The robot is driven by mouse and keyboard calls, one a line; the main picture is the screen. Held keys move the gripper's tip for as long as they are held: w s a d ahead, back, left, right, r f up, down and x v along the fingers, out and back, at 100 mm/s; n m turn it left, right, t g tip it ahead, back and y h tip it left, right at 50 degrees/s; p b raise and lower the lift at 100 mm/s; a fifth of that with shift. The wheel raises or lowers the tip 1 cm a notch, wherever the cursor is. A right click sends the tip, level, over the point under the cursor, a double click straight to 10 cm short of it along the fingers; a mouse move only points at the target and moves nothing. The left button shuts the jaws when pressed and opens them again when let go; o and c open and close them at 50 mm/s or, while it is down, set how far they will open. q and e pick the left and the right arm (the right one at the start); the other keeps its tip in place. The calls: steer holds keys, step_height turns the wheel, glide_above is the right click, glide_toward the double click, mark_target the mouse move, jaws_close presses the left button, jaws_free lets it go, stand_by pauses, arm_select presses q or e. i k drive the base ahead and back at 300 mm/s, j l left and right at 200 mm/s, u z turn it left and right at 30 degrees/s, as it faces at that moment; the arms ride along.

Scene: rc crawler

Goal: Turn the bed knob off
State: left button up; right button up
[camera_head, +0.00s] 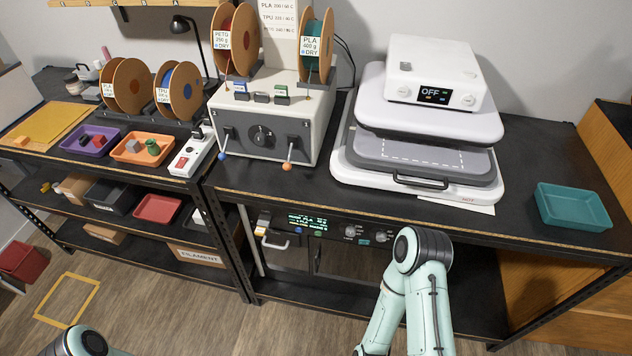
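Two small knobs sit on the dark front panel of the unit under the worktop: a left knob (350,231) and a right knob (381,236). Small labels beside them are too small to read, so I cannot tell which is the bed knob. A lit display (307,222) with green text is left of them. The white press (430,75) on the worktop has a screen reading OFF, with a left knob (404,92) and a right knob (468,100). My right arm rises in front of the lower unit, close to its knobs; its gripper is not visible. Only a bit of my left arm shows at bottom left.
A grey-white box (310,125) with levers and filament spools above stands left of the press. A teal tray (572,208) lies at the right of the black worktop. A power strip (190,155) and small trays are on the left bench. Wood floor is open at lower left.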

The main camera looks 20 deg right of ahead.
mark_target(381, 236)
steer(key=z, duration=1.4)
